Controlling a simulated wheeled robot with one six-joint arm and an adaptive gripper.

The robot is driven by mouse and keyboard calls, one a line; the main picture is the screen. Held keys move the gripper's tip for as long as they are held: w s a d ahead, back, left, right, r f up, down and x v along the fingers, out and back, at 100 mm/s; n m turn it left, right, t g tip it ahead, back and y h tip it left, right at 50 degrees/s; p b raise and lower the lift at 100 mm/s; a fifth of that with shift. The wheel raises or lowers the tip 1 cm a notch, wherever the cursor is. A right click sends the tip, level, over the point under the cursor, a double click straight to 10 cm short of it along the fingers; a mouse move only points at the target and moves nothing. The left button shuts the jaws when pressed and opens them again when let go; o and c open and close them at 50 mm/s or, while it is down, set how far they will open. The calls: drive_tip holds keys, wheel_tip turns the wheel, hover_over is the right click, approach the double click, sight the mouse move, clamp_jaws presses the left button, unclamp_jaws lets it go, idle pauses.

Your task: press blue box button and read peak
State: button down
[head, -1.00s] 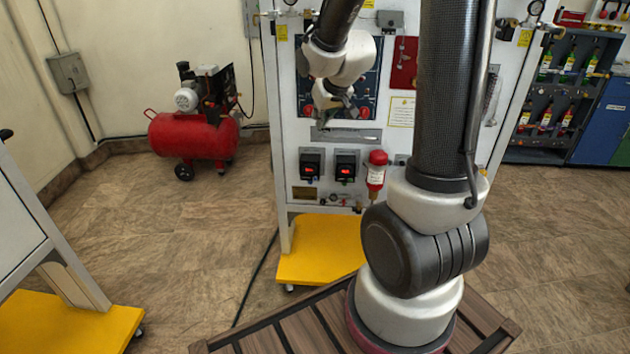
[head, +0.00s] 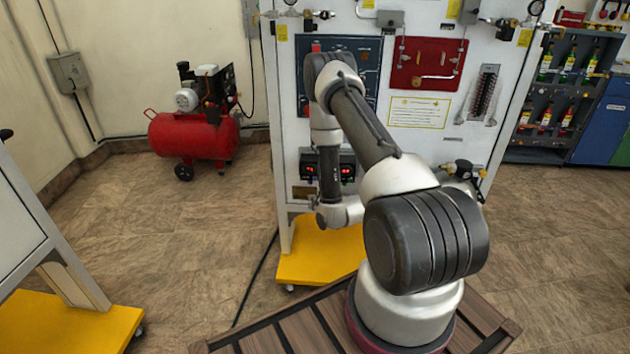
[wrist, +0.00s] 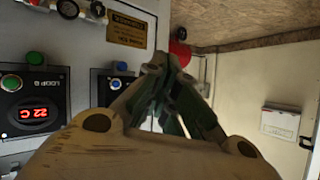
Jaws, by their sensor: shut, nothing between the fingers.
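Two dark control boxes with lit red displays show on the panel in the head view, the left box (head: 308,165) and the right box (head: 347,168), partly behind my arm. My gripper (wrist: 160,65) is shut and empty, right of that second box; contact cannot be told. The head view hides the fingers.
The white panel (head: 440,140) stands on a yellow base (head: 318,250). A red compressor (head: 190,135) stands at the left wall.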

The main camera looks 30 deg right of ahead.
drive_tip(key=w+d, duration=0.5)
drive_tip(key=w, duration=0.2)
drive_tip(key=shift+w, duration=0.15)
idle(0.4)
drive_tip(key=shift+w, duration=0.15)
idle(1.3)
drive_tip(key=shift+w+d, duration=0.2)
drive_tip(key=shift+w+d, duration=0.2)
drive_tip(key=shift+w, duration=0.15)
idle(0.6)
drive_tip(key=shift+r, duration=0.1)
drive_tip(key=shift+s+a, duration=0.45)
drive_tip(key=shift+s, duration=0.25)
drive_tip(key=shift+s+a, duration=0.7)
drive_tip(key=shift+s, duration=0.35)
drive_tip(key=shift+s+a, duration=0.7)
drive_tip(key=shift+s, duration=0.3)
